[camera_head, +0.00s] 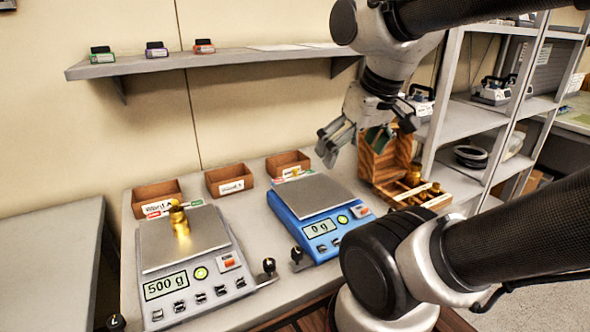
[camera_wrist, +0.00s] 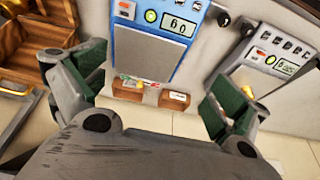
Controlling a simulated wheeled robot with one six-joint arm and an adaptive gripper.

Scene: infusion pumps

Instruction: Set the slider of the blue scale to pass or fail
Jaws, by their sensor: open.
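The blue scale (camera_head: 317,228) stands mid-table with an empty grey plate and a display reading 0 g. Its slider (camera_head: 294,173), a small strip with red and green and a yellowish knob, is at its rear edge. The knob's exact setting is too small to tell. In the wrist view the blue scale (camera_wrist: 146,55) appears turned around, with the slider strip (camera_wrist: 139,83) at the plate's lower edge. My gripper (camera_head: 351,154) is open and empty, above and to the right of the scale's rear. Its green-padded fingers (camera_wrist: 160,88) stand wide apart, on either side of the slider in the wrist picture.
A grey scale (camera_head: 188,246) at left reads 500 g and carries a brass weight (camera_head: 179,220). Cardboard bins (camera_head: 230,179) stand behind the scales. A wooden weight box (camera_head: 384,160) is right of the blue scale. A wall shelf (camera_head: 215,58) hangs above; black knobs (camera_head: 297,255) stand in front.

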